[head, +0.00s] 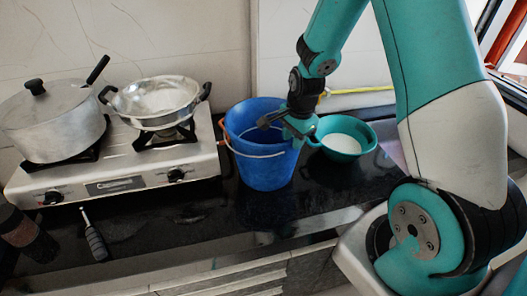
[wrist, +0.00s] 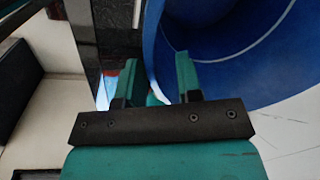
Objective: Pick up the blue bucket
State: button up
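The blue bucket (head: 262,165) stands upright on the dark counter, with a thin wire handle across its front. My gripper (head: 297,141) is at the right side of its rim in the head view. In the wrist view, the two teal fingers of my gripper (wrist: 156,60) are apart. The bucket (wrist: 235,45) fills the upper right there; its curved wall shows behind the right finger, while the left finger is outside the blue. Whether the fingers touch the rim cannot be told.
A teal bowl (head: 342,148) with pale contents stands just right of the bucket. A gas stove (head: 130,172) at left carries a lidded pot (head: 52,120) and a wok (head: 156,98). A dark-handled tool (head: 95,240) lies in front; the counter before the bucket is clear.

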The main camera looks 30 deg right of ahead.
jog(key=shift+w+d+f+p, duration=0.1)
jog(key=shift+f+p, duration=0.1)
jog(key=shift+f, duration=0.5)
jog(key=shift+w+a+f+p, duration=0.1)
jog(key=shift+f+p, duration=0.15)
jog(key=shift+f, duration=0.4)
jog(key=shift+w+d+f+p, duration=0.1)
jog(key=shift+f+p, duration=0.1)
jog(key=shift+f, duration=0.5)
grip_shut()
